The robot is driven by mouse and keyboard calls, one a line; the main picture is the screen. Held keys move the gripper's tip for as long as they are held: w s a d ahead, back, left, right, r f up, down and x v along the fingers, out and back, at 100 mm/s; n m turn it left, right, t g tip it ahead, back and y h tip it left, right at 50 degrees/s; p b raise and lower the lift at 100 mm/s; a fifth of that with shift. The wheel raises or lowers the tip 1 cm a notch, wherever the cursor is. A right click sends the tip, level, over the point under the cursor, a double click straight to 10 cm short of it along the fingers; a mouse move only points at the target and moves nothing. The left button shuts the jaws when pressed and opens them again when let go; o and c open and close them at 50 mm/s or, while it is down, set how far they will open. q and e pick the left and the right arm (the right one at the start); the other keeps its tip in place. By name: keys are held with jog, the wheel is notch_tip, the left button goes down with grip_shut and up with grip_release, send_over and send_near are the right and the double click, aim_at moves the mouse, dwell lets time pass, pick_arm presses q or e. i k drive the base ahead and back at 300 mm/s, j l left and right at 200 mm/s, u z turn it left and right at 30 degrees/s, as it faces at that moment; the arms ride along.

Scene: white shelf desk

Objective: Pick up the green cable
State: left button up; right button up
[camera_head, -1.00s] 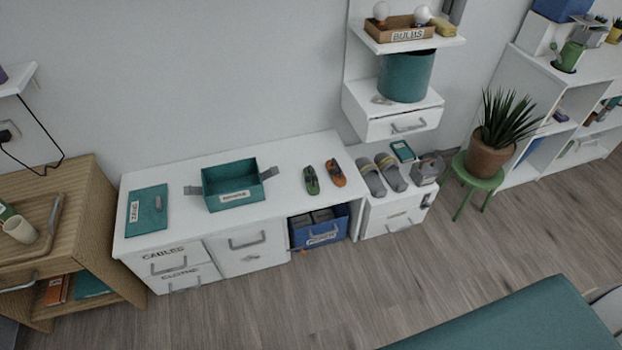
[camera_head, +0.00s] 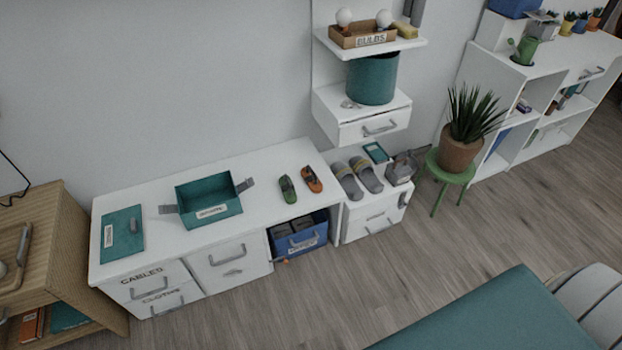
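A small green bundle (camera_head: 287,189), which looks like the green cable, lies on the white desk top (camera_head: 262,175). An orange bundle (camera_head: 312,180) of like shape lies just to its right. A teal open box (camera_head: 208,200) with a label stands on the desk to the left of the green bundle. Neither of my grippers is in the head view, so their state does not show.
Below the desk top are drawers (camera_head: 220,258) and a blue bin (camera_head: 300,236). Grey slippers (camera_head: 358,180) lie on the lower cabinet at right. A potted plant (camera_head: 462,140) stands on a green stool (camera_head: 450,172). A teal surface (camera_head: 490,318) fills the lower right. Wooden floor (camera_head: 400,262) is clear between.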

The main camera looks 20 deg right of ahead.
aim_at(288, 185)
jog(key=i+j, duration=0.2)
jog(key=i, duration=0.3)
jog(key=i+j+z, duration=0.1)
jog(key=i+z, duration=0.15)
jog(key=z, duration=0.15)
jog(key=i+j+z, duration=0.2)
jog(key=z, duration=0.2)
jog(key=i+j+z, duration=0.2)
jog(key=z, duration=0.2)
jog(key=j, duration=0.1)
